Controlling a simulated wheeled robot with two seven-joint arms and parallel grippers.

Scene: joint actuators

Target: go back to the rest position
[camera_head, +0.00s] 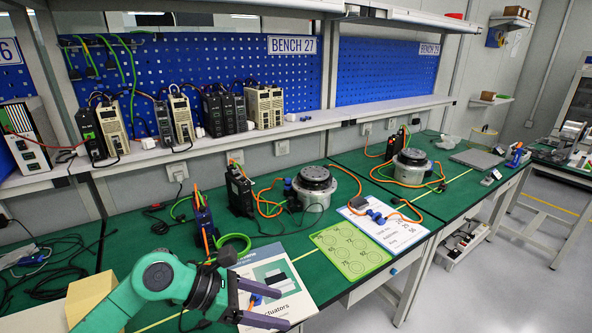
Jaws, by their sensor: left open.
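My left arm comes in from the lower left, with teal links and a black wrist. My right gripper is not in view.
A round actuator (314,187) with orange cables stands behind a green card (350,250) and a white sheet (384,222). A second actuator (410,166) stands farther right. A beige box (91,297) is beside my arm. Controllers line a shelf (230,139). The floor at right is clear.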

